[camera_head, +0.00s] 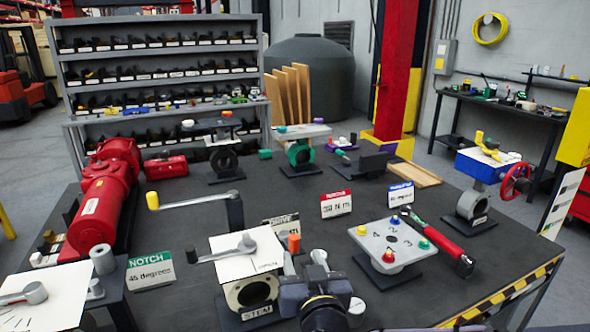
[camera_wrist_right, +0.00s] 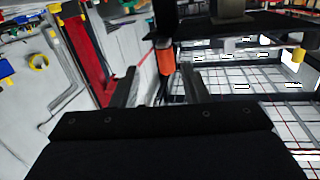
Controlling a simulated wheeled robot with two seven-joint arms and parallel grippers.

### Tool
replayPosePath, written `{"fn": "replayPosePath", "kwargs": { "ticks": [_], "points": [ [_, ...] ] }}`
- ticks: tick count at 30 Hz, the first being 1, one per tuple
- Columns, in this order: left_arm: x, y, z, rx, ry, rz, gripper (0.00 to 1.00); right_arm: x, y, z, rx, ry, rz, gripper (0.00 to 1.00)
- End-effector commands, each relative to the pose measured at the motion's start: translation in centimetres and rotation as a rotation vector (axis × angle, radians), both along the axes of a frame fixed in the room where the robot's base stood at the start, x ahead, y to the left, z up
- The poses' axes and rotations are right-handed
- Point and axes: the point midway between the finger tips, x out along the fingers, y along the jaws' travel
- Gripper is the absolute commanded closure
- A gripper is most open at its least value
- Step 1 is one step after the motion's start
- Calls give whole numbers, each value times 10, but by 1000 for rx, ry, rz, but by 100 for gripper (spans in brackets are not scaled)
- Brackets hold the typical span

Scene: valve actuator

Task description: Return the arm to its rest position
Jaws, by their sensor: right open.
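My right gripper (camera_head: 304,262) is at the bottom middle of the head view, over the near part of the table, beside the white-topped STEM block (camera_head: 243,265). Its two dark fingers also show in the right wrist view (camera_wrist_right: 160,88), spread apart. An orange handle (camera_head: 293,243) stands just beyond the fingertips. In the right wrist view the orange handle (camera_wrist_right: 165,58) appears between or just past the fingers; I cannot tell whether they touch it. My left gripper is not in view.
The dark table (camera_head: 330,240) carries a numbered plate (camera_head: 390,242) with coloured knobs, a red-handled tool (camera_head: 440,240), a crank with a yellow knob (camera_head: 190,200) and a valve with a red wheel (camera_head: 480,180). A red actuator (camera_head: 103,200) lies at left. Some table is bare between them.

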Motion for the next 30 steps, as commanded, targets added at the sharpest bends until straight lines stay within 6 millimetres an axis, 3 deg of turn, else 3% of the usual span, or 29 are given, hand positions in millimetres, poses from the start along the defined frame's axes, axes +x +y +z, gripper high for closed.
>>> {"fn": "replayPosePath", "kwargs": {
  "ticks": [4,8,12,18,21,24,30],
  "points": [
    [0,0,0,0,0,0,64,-11,-45,-1,137,162,110,59],
    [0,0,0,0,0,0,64,-46,-83,-13,207,339,199,59],
    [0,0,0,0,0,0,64,-103,-124,-40,227,558,218,59],
    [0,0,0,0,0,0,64,-187,-171,-84,215,856,115,59],
    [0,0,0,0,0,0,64,-215,-183,-98,212,955,60,59],
    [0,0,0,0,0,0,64,-229,-189,-105,212,1007,29,59],
    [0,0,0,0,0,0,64,-233,-190,-107,210,1024,23,59]
  ]
}}
